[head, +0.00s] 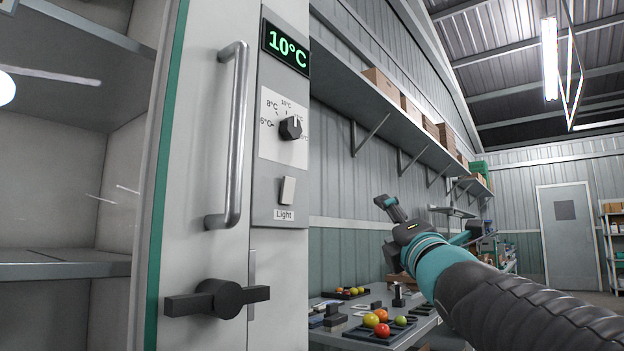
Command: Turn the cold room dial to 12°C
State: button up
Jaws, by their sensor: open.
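The cold room dial (290,127) is a dark round knob on a pale scale plate (271,150), right of the door handle. Its white mark points up and slightly right. I can read 6°C, 8°C and 10°C around it; the labels at its right are partly hidden or too small to tell. The display (285,49) above it reads 10°C in green. My gripper (388,230) is open and empty, in the air to the right of the dial and lower, well apart from it.
A light switch (286,190) sits below the dial. The cold room door has a long metal handle (232,135) and a black latch (217,299). A table with tomatoes in a tray (403,330) stands below my arm. A wall shelf (375,105) with boxes runs behind.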

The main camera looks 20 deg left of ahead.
aim_at(294, 132)
jog(key=s+a+r+n+g+y, duration=0.45)
jog(key=a+r+n+y, duration=0.65)
jog(key=n, duration=0.5)
jog(key=shift+g+y, duration=0.25)
jog(key=shift+y, duration=0.25)
jog(key=p+x, duration=0.2)
jog(key=x, duration=0.1)
jog(key=w+p+x, duration=0.1)
jog(key=p+x, duration=0.1)
jog(key=x, duration=0.1)
jog(key=p+x, duration=0.1)
jog(key=x, duration=0.3)
jog(key=shift+w+f+p, duration=0.25)
jog(key=shift+p, duration=0.15)
jog(key=shift+w+a+r+p, duration=0.3)
jog(key=shift+a+r+p, duration=0.1)
jog(key=shift+a+r, duration=0.05)
jog(key=c, duration=1.2)
jog(key=shift+o, duration=0.2)
jog(key=shift+m+h, duration=0.4)
jog(key=shift+m, duration=0.3)
